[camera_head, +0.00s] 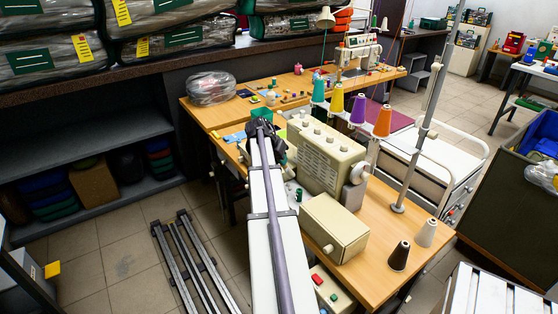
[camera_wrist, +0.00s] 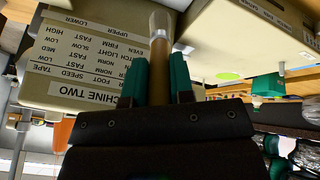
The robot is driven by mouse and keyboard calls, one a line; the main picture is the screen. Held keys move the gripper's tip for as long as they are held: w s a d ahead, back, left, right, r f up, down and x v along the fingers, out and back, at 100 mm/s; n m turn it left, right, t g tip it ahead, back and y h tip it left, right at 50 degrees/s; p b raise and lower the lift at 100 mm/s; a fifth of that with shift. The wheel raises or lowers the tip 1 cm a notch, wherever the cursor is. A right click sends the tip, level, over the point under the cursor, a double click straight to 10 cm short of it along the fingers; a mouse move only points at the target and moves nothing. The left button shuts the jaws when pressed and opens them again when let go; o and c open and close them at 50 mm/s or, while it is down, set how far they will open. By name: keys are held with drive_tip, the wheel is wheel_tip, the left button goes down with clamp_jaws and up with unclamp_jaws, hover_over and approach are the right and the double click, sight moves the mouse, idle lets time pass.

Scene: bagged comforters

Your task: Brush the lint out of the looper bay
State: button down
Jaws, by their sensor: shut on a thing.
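My gripper (camera_wrist: 157,78) has two green fingers shut on a brush (camera_wrist: 159,62) with a brown handle and a pale, translucent tip pointing away from the gripper. In the head view my gripper (camera_head: 262,128) is small and dark, at the left side of the cream sewing machine (camera_head: 322,150); the brush cannot be made out there. In the wrist view the machine's label panel (camera_wrist: 90,62) appears upside down, reads "MACHINE TWO", and lies behind and left of the brush. Whether the tip touches the machine cannot be told. I cannot make out the looper bay or any lint.
Colored thread cones, including an orange one (camera_head: 383,121), and a metal pole (camera_head: 412,150) stand beside the machine. A clear plastic bundle (camera_head: 212,88) lies farther back.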

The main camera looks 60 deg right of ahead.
wheel_tip(320, 180, down, 7)
drive_tip(key=d+b, duration=0.1)
drive_tip(key=b, duration=0.6)
drive_tip(key=shift+w+a, duration=1.2)
drive_tip(key=shift+a, duration=2.5)
wheel_tip(320, 180, up, 7)
drive_tip(key=p, duration=0.7)
drive_tip(key=shift+d+f, duration=0.1)
drive_tip(key=shift+f, duration=0.05)
